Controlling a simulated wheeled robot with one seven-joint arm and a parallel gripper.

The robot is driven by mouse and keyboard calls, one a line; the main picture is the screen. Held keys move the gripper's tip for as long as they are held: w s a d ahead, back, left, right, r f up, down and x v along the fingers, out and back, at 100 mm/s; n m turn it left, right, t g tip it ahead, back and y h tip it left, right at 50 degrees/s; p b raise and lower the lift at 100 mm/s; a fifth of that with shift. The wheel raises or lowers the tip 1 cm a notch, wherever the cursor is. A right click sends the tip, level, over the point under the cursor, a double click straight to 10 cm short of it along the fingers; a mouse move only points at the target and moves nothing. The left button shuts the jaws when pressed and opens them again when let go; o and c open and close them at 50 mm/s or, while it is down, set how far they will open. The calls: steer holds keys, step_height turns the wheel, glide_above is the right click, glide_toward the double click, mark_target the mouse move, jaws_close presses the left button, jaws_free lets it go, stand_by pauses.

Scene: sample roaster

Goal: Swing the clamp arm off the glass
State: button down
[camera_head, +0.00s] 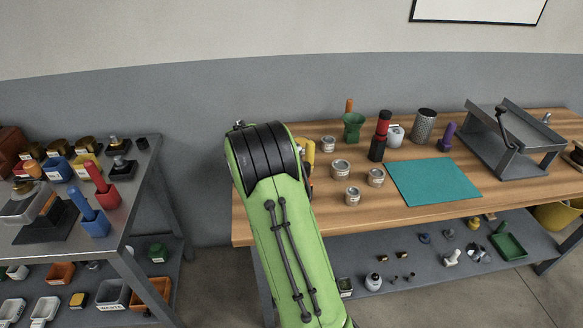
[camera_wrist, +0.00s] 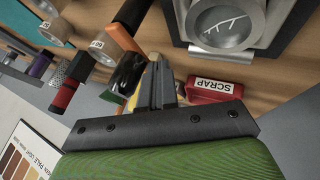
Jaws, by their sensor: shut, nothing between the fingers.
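In the wrist view, a round glass face (camera_wrist: 226,27) with pale lines on it sits in a grey ring within a dark square frame at the top right. I cannot tell which part of this fixture is the clamp arm. My gripper (camera_wrist: 162,82) is shut and empty, with its fingers below and left of the fixture in that view and apart from the glass. In the head view, my green arm hides the gripper and the fixture.
A red SCRAP bin (camera_wrist: 210,89) lies close right of my fingers. Tins (camera_head: 340,169), a green cup (camera_head: 353,127) and a red-and-black cylinder (camera_head: 380,137) stand on the wooden bench. A bare teal mat (camera_head: 433,181) lies right of them.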

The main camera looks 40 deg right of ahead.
steer(key=shift+d, duration=0.3)
steer(key=shift+p, duration=0.3)
stand_by(0.3)
steer(key=shift+w, duration=0.15)
steer(key=a, duration=0.1)
steer(key=w+a, duration=0.1)
steer(key=a, duration=0.1)
steer(key=w+a+r, duration=0.1)
steer(key=shift+w+a+p, duration=0.15)
steer(key=shift+w+p, duration=0.1)
steer(key=shift+p, duration=0.05)
steer(key=p+v, duration=0.2)
steer(key=v, duration=0.6)
steer(key=shift+r, duration=0.3)
steer(key=shift+a+r, duration=0.1)
